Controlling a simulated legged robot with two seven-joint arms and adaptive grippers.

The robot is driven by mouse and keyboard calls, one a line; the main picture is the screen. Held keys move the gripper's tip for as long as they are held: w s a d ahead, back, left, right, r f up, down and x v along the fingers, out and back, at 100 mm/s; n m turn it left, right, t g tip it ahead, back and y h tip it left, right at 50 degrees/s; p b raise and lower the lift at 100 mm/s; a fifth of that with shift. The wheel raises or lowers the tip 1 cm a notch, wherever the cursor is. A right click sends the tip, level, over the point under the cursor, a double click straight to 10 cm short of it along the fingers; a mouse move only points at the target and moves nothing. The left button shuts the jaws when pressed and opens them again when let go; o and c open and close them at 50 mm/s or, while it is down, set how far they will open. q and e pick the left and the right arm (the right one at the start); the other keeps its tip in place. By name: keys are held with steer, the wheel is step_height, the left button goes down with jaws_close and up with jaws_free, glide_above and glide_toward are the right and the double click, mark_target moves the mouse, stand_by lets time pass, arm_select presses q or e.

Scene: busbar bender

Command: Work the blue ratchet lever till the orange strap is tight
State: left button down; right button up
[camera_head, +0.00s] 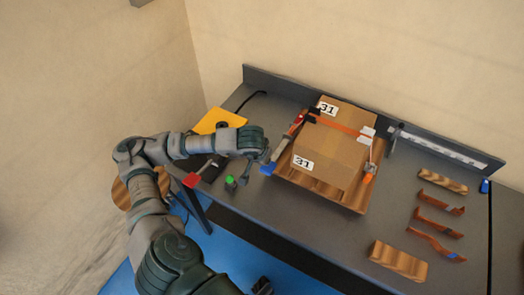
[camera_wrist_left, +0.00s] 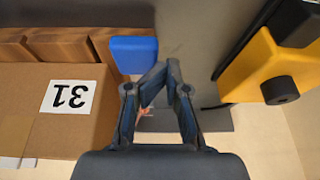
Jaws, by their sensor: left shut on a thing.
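The blue ratchet lever (camera_head: 268,169) sticks out at the near left of a brown box (camera_head: 328,160). Its blue end also shows in the left wrist view (camera_wrist_left: 134,54), right by the fingertips. My left gripper (camera_head: 264,156) is shut on the lever at that end; the exact contact is hard to see. The orange strap (camera_head: 345,127) runs across the top of the box; I cannot tell how tight it is. A dark part at the bottom edge of the head view may be my right gripper (camera_head: 262,287), mostly cut off.
The box stands on a wooden pallet (camera_head: 355,202). A yellow block (camera_head: 218,121), a red-ended handle (camera_head: 192,180) and a green-topped item (camera_head: 230,182) lie left of it. Bent copper bars (camera_head: 438,228) and wooden blocks (camera_head: 398,260) lie to the right. Bare bench lies in front.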

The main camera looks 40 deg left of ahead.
arm_select(q)
steer(key=r, duration=0.2)
steer(key=shift+s+d+r+p, duration=0.15)
steer(key=shift+d+r+p, duration=0.15)
steer(key=s+d+r, duration=0.1)
steer(key=s+r, duration=0.4)
steer(key=r, duration=0.2)
steer(key=shift+s, duration=0.4)
arm_select(e)
steer(key=f, duration=0.4)
steer(key=shift+s+a, duration=0.2)
arm_select(q)
steer(key=shift+r, duration=0.1)
arm_select(e)
steer(key=shift+d, duration=0.1)
